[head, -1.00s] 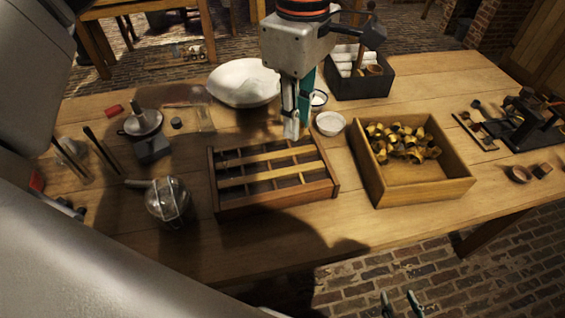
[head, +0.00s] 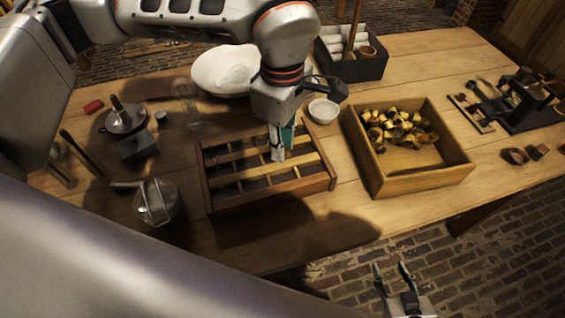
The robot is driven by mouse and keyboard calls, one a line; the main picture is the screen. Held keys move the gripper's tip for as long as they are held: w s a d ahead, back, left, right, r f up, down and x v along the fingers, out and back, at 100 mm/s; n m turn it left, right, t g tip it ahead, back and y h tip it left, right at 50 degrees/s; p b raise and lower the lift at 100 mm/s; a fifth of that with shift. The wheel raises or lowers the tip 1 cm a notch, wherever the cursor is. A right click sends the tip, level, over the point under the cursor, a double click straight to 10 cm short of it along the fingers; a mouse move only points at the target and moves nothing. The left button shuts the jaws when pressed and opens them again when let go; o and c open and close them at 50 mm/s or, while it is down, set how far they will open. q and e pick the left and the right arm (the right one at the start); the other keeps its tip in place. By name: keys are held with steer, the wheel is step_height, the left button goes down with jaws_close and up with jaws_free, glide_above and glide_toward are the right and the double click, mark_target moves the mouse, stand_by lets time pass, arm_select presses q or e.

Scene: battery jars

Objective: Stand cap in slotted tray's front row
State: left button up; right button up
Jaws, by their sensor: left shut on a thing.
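The slotted wooden tray (head: 235,205) sits in the middle of the table, its compartments divided by slats and looking empty where I can see into them. My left gripper (head: 277,157) points down over the right part of the tray, its fingertips low near the middle slat. It is shut on a cap, which is mostly hidden by the fingers. Whether the cap touches the tray cannot be told. Several brass caps (head: 400,128) lie loose in the wooden crate (head: 428,182) to the right. My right gripper (head: 392,272) is open and empty, beyond the table's front edge over the brick floor.
A glass jar with a metal frame (head: 156,203) stands left of the tray. A white bowl (head: 323,111) stands behind the tray's right end, and a large white basin (head: 222,72) behind it. A dark box (head: 355,68) is at the back. The table front is clear.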

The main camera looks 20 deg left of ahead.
arm_select(q)
steer(key=shift+f, duration=3.5)
steer(key=shift+f+b, duration=0.3)
steer(key=shift+f, duration=0.1)
steer(key=shift+f, duration=0.25)
steer(key=o, duration=0.8)
steer(key=shift+r, duration=0.1)
